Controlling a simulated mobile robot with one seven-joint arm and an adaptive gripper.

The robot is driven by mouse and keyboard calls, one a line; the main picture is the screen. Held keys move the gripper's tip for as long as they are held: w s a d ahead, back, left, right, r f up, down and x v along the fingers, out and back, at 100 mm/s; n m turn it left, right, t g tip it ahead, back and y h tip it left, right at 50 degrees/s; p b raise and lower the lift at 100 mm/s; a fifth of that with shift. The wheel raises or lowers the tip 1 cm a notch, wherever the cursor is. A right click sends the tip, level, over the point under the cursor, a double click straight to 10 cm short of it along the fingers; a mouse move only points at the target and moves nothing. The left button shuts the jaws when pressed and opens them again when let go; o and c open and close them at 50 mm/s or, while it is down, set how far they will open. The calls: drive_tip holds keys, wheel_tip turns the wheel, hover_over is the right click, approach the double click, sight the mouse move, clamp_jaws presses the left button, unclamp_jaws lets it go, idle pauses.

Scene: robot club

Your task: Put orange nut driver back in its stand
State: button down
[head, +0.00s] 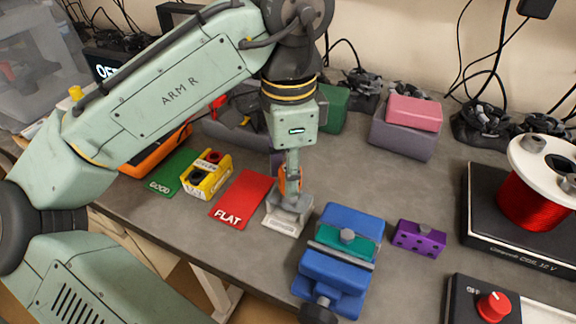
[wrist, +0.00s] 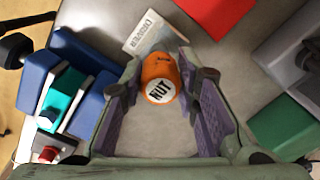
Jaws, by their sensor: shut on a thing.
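The orange nut driver (wrist: 158,66) is between the fingers of my gripper (wrist: 162,85), with its white round end marked NUT facing the wrist camera. In the head view, my gripper (head: 290,176) points down and a little of the driver's orange shows between its fingers. A small grey stand (head: 285,216) with a pale label plate is directly below. Its labelled plate (wrist: 145,31) shows just beyond the driver in the wrist view. The driver's lower end is hidden, so I cannot tell whether it is inside the stand or above it.
A red FLAT mat (head: 240,199) and a yellow holder (head: 207,176) lie left of the stand. A blue vise (head: 338,258) stands close on its right, with a purple block (head: 419,238) beyond. Grey and pink boxes (head: 404,135) stand behind. Some grey tabletop is bare between them.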

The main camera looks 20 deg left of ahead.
drive_tip(key=shift+f, duration=0.65)
idle(0.5)
drive_tip(key=shift+p, duration=0.35)
drive_tip(key=shift+s+f+p, duration=0.15)
drive_tip(key=shift+f+p, duration=0.2)
drive_tip(key=shift+p, duration=0.15)
idle(1.4)
drive_tip(key=c, duration=1.4)
unclamp_jaws()
drive_tip(key=shift+r, duration=0.15)
drive_tip(key=shift+r+p, duration=0.9)
drive_tip(key=shift+r, duration=1.85)
